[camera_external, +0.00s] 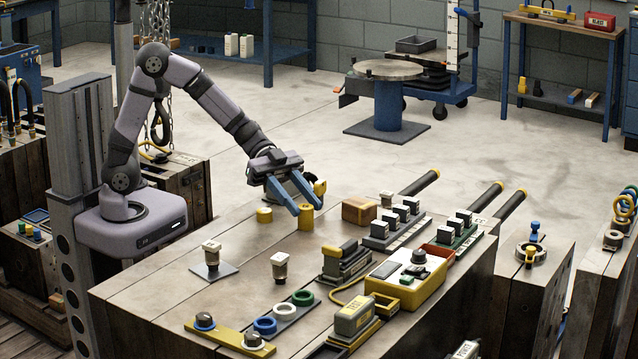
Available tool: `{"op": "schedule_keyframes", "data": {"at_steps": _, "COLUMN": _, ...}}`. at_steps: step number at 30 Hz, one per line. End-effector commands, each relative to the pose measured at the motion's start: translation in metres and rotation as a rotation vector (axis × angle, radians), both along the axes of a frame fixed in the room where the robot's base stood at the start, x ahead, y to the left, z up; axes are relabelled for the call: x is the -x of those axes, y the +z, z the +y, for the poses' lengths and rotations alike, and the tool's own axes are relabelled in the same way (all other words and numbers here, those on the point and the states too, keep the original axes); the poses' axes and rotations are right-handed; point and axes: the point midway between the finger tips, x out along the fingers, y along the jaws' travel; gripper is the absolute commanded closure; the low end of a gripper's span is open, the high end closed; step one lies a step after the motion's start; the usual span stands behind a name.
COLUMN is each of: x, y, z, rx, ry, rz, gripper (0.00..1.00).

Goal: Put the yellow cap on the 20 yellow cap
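My gripper (306,211) reaches over the back part of the bench with its two blue fingers pointing down and apart. A yellow cylinder (306,222) stands upright between and just below the fingertips. Its upper part is partly covered by the fingers, so I cannot tell whether they touch it or whether it is one cap or a stack. A shorter yellow cap (264,215) stands to the left, apart from the fingers. Another yellow piece (320,187) shows behind the right finger, mostly hidden. No number 20 is readable.
A brown block (359,211) and racks of white-topped parts (391,230) stand to the right. White-topped posts (280,267) stand in front. A yellow control box (408,282) and a bar with rings (283,318) are nearer the front. The bench left of the short cap is clear.

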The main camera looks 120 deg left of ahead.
Motion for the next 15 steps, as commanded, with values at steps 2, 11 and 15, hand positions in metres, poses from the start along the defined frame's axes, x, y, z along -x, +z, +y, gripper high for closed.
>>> {"op": "schedule_keyframes", "data": {"at_steps": 2, "x": 0.0, "y": 0.0005, "z": 0.0001, "rx": 0.0, "ry": 0.0, "rz": 0.0, "gripper": 0.55}}
{"op": "schedule_keyframes", "data": {"at_steps": 11, "x": 0.0001, "y": 0.0014, "z": 0.0, "rx": 0.0, "ry": 0.0, "rz": 0.0, "gripper": 0.55}}
{"op": "schedule_keyframes", "data": {"at_steps": 15, "x": 0.0, "y": 0.0056, "z": 0.0, "rx": 0.0, "ry": 0.0, "rz": 0.0, "gripper": 0.55}}
